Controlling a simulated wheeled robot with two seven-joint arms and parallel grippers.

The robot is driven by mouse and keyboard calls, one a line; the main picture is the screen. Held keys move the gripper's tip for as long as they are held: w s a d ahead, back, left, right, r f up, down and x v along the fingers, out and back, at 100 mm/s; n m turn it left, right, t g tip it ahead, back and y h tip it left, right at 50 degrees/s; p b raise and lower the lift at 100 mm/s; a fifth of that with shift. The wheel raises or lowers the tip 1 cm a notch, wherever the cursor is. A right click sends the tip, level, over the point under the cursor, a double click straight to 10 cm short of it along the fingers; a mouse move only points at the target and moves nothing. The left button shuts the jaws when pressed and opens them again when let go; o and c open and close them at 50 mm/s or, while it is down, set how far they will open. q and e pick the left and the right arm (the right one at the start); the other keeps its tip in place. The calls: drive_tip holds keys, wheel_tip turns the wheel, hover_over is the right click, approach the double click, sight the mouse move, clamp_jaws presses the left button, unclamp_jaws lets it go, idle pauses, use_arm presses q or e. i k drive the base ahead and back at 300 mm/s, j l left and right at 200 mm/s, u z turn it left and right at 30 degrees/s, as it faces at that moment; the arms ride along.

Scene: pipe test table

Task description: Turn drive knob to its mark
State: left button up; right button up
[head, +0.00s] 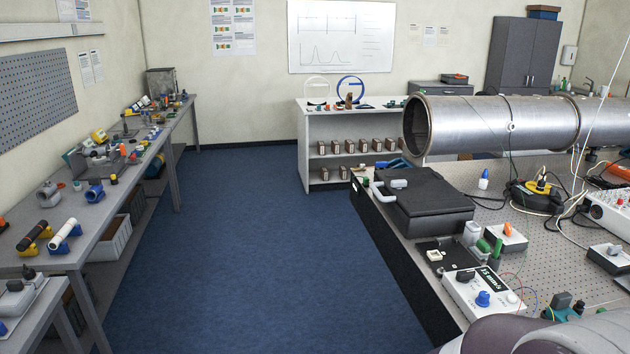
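A white control box (485,295) stands at the near edge of the pipe test table on the right. It has a small dark display with a mm/s reading, a blue knob (483,298) at its front and a black knob (466,276) at its left. The blue knob may be the drive knob; no label naming it can be read. The mark and the knob's exact angle are too small to make out. Neither gripper shows. A rounded grey part, probably of my own arm, covers the bottom right corner just below the box.
A black case (424,199) lies behind the box, with small boxes bearing an orange knob (507,230) and a green part nearby. Thin cables run right of the box. A large steel pipe (490,124) spans the table's back. Blue floor (270,260) is clear left of the table.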

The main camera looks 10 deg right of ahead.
sight(507, 231)
drive_tip(key=i+z, duration=0.15)
drive_tip(key=i, duration=0.65)
drive_tip(key=i+j+z, duration=0.15)
drive_tip(key=i, duration=0.65)
